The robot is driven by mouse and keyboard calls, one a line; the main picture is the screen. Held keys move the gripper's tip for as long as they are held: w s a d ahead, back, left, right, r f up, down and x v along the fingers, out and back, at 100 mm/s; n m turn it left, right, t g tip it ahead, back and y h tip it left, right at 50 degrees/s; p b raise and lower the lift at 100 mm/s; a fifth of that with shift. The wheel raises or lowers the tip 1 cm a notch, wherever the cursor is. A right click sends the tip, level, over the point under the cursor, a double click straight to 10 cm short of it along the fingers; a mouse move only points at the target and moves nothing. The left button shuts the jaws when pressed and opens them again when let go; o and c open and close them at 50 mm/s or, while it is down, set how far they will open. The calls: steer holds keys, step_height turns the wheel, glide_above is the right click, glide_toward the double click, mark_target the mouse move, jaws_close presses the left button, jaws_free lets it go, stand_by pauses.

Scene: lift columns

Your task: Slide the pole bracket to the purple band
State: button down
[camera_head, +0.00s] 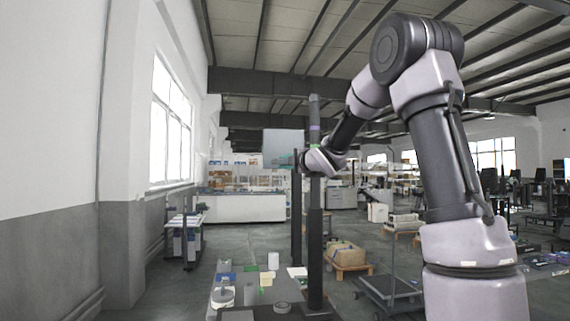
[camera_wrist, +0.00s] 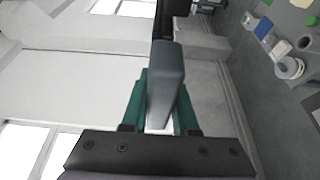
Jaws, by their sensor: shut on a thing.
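A dark upright pole (camera_head: 315,225) stands in the middle of the head view, with a purple band (camera_head: 314,127) near its upper end. My gripper (camera_wrist: 160,105) has green fingers, which are shut on a grey bar of the pole bracket (camera_wrist: 166,75) in the wrist view. In the head view the wrist reaches the pole below the band, and my wrist and the pole hide most of the grip. A flat grey panel (camera_head: 283,146) shows just left of the pole; I cannot tell whether it belongs to the bracket.
A second dark upright (camera_head: 296,225) stands just left of the pole. Low in front is a table with a white roll (camera_head: 223,297), a grey ring (camera_head: 282,308) and other small items. A cardboard box (camera_head: 345,255) sits behind on the right. A windowed wall is on the left.

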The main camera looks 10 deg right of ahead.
step_height(320, 180, up, 12)
stand_by(0.3)
steer(key=shift+f, duration=0.1)
steer(key=c, duration=0.7)
jaws_free()
steer(key=shift+f, duration=0.1)
steer(key=v, duration=1.1)
